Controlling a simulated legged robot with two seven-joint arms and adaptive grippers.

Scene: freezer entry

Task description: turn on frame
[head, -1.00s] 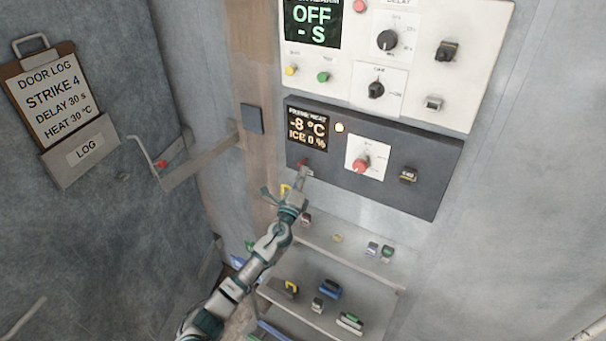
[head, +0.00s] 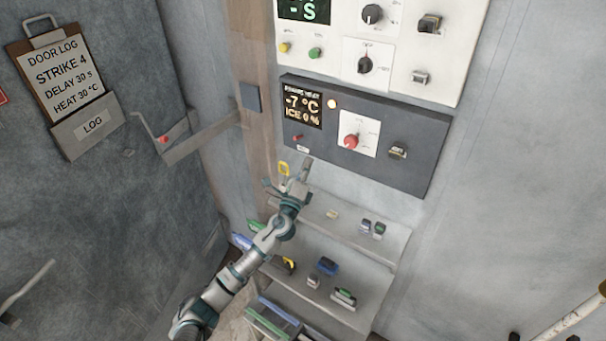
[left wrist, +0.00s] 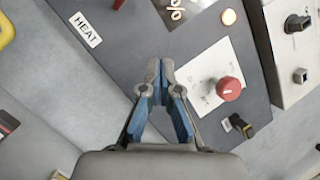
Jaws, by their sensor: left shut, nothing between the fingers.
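The dark frame heat panel (head: 375,140) is on the wall, with a display (head: 303,106) reading -7 °C and ICE 0 %. A small pale round lamp (head: 332,104) looks lit beside the display. A small red switch (head: 297,137) sits below the display, above a label that reads HEAT (left wrist: 84,30) in the left wrist view. A red knob (head: 351,141) is on a white plate. My left gripper (head: 306,167) is shut and empty, just below the panel's lower edge and apart from the red switch. It also shows in the left wrist view (left wrist: 161,70). My right gripper is not in view.
A white panel (head: 445,70) with knobs and buttons is above. Shelves (head: 375,247) holding several small items are below. A door handle bar (head: 205,137) and a door log (head: 65,75) reading DELAY 30 s, HEAT 30 °C are at left. The wall at right is clear.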

